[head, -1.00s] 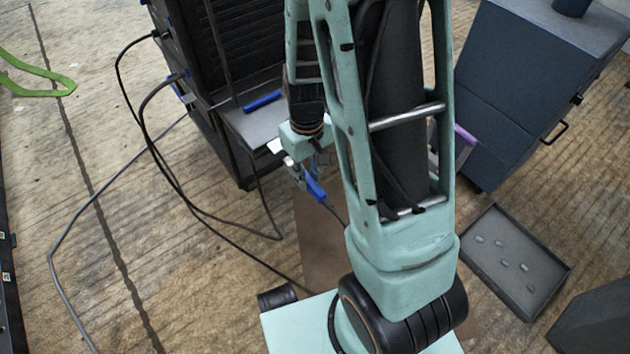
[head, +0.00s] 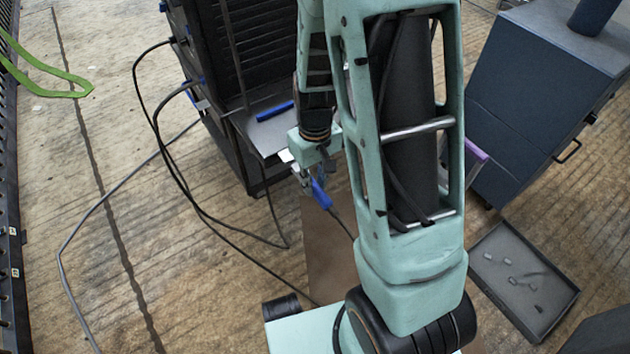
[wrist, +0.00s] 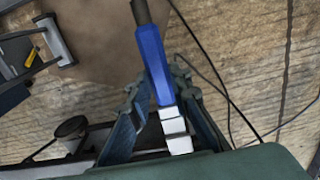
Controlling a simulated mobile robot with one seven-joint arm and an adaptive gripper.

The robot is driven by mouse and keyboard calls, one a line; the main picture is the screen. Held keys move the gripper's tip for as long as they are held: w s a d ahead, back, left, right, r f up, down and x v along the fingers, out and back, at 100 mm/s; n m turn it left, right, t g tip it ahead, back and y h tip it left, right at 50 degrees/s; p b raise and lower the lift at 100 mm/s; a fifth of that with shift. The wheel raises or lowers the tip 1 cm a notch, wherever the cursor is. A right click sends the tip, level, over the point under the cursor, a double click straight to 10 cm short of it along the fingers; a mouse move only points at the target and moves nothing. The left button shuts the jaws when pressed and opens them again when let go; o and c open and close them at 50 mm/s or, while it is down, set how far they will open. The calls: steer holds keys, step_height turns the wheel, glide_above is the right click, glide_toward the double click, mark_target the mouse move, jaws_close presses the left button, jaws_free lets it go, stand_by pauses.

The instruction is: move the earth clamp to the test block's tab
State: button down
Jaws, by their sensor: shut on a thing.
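The earth clamp shows in the head view (head: 321,194) as a blue handle with pale metal jaws and a dark cable running from its end. In the wrist view its blue handle (wrist: 153,65) points up, with the pale metal part between the fingers. My gripper (head: 314,177) is shut on the clamp and holds it in front of the black cabinet; in the wrist view its fingers (wrist: 160,92) flank the clamp. I cannot make out the test block or its tab for certain.
A black cabinet (head: 240,60) with a grey shelf (head: 262,138) bearing a blue bar stands behind my gripper. Black cables (head: 180,190) loop across the floor at left. A dark blue cabinet (head: 540,85) and a grey tray (head: 500,305) of small pieces are at right.

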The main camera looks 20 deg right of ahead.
steer(key=shift+w+a, duration=0.1)
steer(key=shift+w, duration=0.15)
steer(key=shift+w+a, duration=0.2)
steer(key=shift+w, duration=0.4)
steer(key=shift+w, duration=0.15)
stand_by(0.7)
steer(key=shift+w+a, duration=0.25)
steer(key=shift+w, duration=0.45)
steer(key=shift+w+a+p, duration=0.15)
steer(key=shift+w+p, duration=0.3)
stand_by(1.4)
steer(key=c, duration=1.6)
jaws_free()
steer(key=shift+o, duration=0.5)
steer(key=o, duration=0.5)
steer(key=shift+c, duration=0.2)
